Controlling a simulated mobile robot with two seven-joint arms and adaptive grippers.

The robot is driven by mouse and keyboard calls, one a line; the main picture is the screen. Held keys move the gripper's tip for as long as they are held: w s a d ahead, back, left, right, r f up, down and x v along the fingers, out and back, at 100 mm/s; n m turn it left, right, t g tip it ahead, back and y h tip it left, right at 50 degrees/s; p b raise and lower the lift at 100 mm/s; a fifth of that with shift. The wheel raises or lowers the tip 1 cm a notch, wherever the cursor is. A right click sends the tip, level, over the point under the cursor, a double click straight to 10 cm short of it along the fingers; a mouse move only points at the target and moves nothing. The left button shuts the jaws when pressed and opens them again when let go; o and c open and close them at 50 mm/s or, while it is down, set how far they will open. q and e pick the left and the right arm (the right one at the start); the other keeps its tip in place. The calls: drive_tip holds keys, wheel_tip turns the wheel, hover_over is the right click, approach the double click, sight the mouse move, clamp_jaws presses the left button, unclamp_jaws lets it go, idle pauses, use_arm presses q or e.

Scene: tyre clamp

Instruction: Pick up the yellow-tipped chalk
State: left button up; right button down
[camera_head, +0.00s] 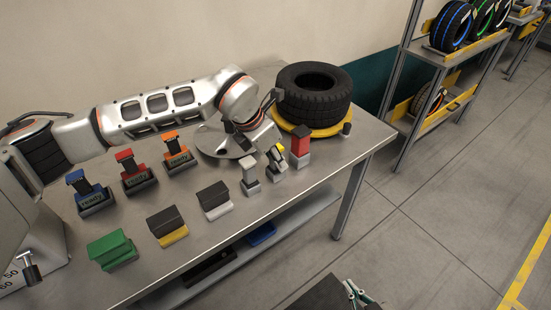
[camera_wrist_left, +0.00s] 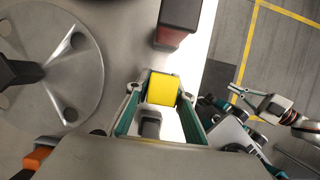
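The yellow-tipped chalk (camera_wrist_left: 163,88) stands between the fingertips of my left gripper (camera_wrist_left: 158,95) in the left wrist view. In the head view its yellow end (camera_head: 281,147) shows beside the dark fingers of the left gripper (camera_head: 273,156), which partly hide it. The fingers lie on either side of it, close in; whether they press on it I cannot tell. My right gripper (camera_head: 357,293) is empty with fingers apart, low at the bottom of the head view; it also shows in the left wrist view (camera_wrist_left: 245,93).
A red-tipped block (camera_head: 300,145) and a grey-topped one (camera_head: 250,175) stand close on either side. A tyre (camera_head: 313,95) lies on a yellow-rimmed stand behind. Several ready-marked stands and coloured blocks cover the left of the metal table (camera_head: 215,238).

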use_arm(q)
clamp_jaws()
drive_tip(key=shift+r, duration=0.1)
idle(0.3)
wheel_tip(320, 180, up, 20)
drive_tip(key=shift+p, duration=0.3)
drive_tip(key=shift+c, duration=1)
unclamp_jaws()
clamp_jaws()
